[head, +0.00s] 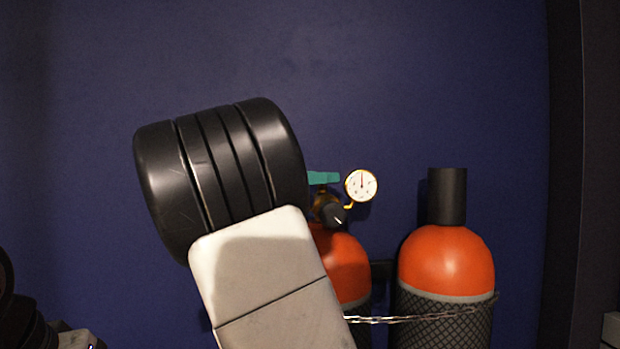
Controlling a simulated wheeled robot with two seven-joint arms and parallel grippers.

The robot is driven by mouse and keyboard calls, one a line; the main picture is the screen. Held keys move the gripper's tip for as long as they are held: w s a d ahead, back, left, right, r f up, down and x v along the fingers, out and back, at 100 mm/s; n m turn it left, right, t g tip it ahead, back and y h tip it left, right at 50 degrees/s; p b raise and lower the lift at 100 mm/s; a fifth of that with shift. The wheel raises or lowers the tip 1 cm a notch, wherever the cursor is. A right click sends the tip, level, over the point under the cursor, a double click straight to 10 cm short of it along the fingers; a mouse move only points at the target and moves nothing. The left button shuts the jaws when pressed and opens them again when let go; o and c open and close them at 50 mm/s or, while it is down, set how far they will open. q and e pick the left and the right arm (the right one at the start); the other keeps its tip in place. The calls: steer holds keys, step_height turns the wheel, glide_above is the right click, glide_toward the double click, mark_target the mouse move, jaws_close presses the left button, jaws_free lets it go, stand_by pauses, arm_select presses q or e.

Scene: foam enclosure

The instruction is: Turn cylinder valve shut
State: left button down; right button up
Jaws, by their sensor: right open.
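An orange gas cylinder (342,262) stands behind my arm, its left side hidden. On its top are a brass valve (323,199), a black knob (334,216) with a white mark, and a round white gauge (362,186) with a gold rim. A teal piece (323,178) sticks out from behind my arm just above the valve. The rest of that gripper is hidden by my large black joint and white arm link. I cannot tell whether it touches the valve. My left gripper is not in view.
A second orange cylinder (447,260) with a black cap (447,196) and dark mesh sleeve stands to the right. A metal chain (425,318) runs across both cylinders. A dark blue wall (430,80) is behind them, and a dark post (577,170) stands at the right.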

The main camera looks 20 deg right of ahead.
steer(key=shift+x, duration=2.2)
steer(key=c, duration=1.4)
steer(key=shift+o, duration=0.2)
steer(key=shift+s+m+g, duration=0.1)
steer(key=shift+m+g, duration=0.2)
steer(key=shift+g, duration=0.2)
steer(key=shift+s+a+m+g+y, duration=0.1)
steer(key=shift+s+m+g+y, duration=0.25)
steer(key=shift+m+g, duration=1.5)
steer(key=shift+s+m+g+y, duration=0.4)
steer(key=shift+m+g, duration=0.75)
steer(key=shift+g, duration=1.4)
steer(key=shift+s+a+m+g+y, duration=0.15)
steer(key=shift+m+g+y, duration=0.3)
steer(key=shift+m+g, duration=1.4)
steer(key=shift+s+n+g, duration=0.1)
steer(key=shift+n+g, duration=0.15)
steer(key=shift+g, duration=0.4)
